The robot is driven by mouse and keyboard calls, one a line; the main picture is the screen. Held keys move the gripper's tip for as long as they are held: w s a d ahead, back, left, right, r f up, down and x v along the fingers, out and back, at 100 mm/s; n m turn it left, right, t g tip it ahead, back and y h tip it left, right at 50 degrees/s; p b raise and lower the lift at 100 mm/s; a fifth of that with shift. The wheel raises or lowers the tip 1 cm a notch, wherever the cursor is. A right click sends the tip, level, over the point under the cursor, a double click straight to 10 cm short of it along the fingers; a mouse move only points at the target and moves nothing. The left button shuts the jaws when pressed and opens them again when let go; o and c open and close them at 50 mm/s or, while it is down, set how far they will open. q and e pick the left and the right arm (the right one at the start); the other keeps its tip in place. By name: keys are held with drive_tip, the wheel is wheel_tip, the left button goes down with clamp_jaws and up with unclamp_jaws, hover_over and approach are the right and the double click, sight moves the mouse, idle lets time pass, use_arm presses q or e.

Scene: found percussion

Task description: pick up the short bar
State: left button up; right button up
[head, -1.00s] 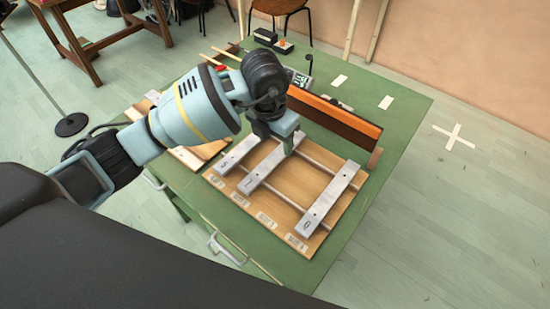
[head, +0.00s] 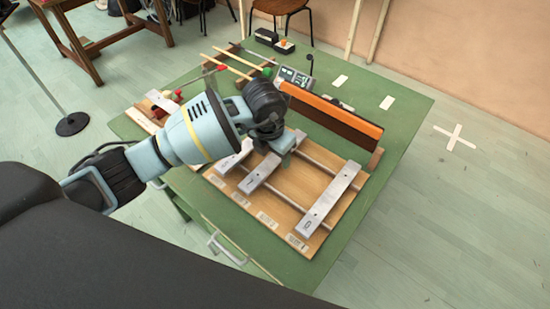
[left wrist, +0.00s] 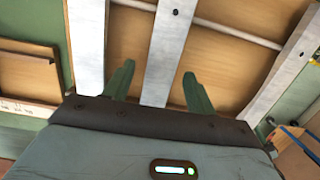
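Three pale metal bars lie across two rails on a wooden board (head: 287,218): a left bar (head: 228,163), a middle bar (head: 262,173) and a right bar (head: 330,199). Another pale bar (head: 162,101) lies apart at the table's left. I cannot tell for sure which is the short bar. My left gripper (head: 284,148) is over the far end of the middle bar. In the left wrist view, my left gripper (left wrist: 158,85) is open, with its fingers apart on either side of the middle bar (left wrist: 167,55), not closed on it. My right gripper is not in view.
An orange-topped dark panel (head: 335,117) stands behind the board on the green table (head: 400,105). A small control box (head: 294,77), sticks (head: 235,66) and a black box (head: 266,37) lie farther back. The board has an empty gap between the middle and right bars.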

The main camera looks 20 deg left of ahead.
sight(275, 159)
use_arm(q)
drive_tip(key=c, duration=1.1)
drive_tip(key=shift+r, duration=0.1)
drive_tip(key=shift+r, duration=0.5)
wheel_tip(275, 159, up, 2)
drive_tip(key=shift+r, duration=0.15)
drive_tip(key=s+d, duration=0.2)
drive_tip(key=s, duration=0.2)
drive_tip(key=s+d+r, duration=0.1)
drive_tip(key=s+d, duration=0.1)
drive_tip(key=s, duration=0.3)
drive_tip(key=s+d, duration=0.3)
drive_tip(key=s, duration=0.2)
drive_tip(key=shift+s+r, duration=0.25)
